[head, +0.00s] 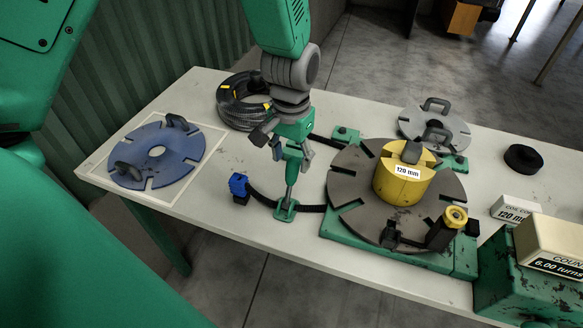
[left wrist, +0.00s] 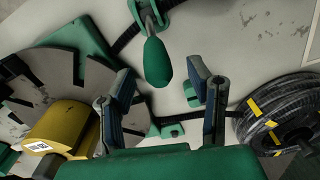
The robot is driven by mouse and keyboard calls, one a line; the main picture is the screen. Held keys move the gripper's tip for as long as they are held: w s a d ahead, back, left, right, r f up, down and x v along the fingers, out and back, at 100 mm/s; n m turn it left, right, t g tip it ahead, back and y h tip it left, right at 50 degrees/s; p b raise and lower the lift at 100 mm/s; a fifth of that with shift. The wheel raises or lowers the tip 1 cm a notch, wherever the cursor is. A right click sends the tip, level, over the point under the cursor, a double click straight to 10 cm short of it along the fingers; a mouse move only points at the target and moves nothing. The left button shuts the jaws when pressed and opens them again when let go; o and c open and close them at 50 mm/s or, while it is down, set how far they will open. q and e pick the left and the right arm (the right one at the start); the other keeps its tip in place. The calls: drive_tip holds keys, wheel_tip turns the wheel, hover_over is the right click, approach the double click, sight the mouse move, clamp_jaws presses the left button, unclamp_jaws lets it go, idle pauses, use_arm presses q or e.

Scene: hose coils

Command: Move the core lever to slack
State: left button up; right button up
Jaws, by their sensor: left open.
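The yellow core (head: 402,182), labelled 120 mm, sits on the slotted dark disc (head: 349,195). A dark grey lever (head: 411,152) lies on top of the core; whether it is at slack I cannot tell. The core shows at lower left in the left wrist view (left wrist: 60,127). My left gripper (head: 283,150) is open and empty, left of the disc and apart from the core. In the left wrist view its two fingers (left wrist: 160,76) are spread, with a green handle (left wrist: 157,62) showing in the gap. My right gripper is out of sight.
A black hose coil (head: 240,108) with yellow bands lies behind my left gripper. A blue disc (head: 157,152) lies at the left, a grey disc (head: 462,133) at the back. A counter box (head: 552,262) reading 6.00 turns stands at the right, beside a 120 mm sign (head: 514,209).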

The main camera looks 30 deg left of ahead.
sight(290, 182)
use_arm(q)
drive_tip(key=f, duration=0.1)
drive_tip(key=d+f, duration=0.1)
drive_tip(key=f, duration=0.1)
drive_tip(key=shift+f, duration=0.2)
drive_tip(key=shift+a+f, duration=0.2)
drive_tip(key=shift+a, duration=0.45)
drive_tip(key=c, duration=1.1)
drive_tip(key=shift+d+r, duration=0.1)
drive_tip(key=shift+d, duration=0.4)
drive_tip(key=shift+a, duration=0.1)
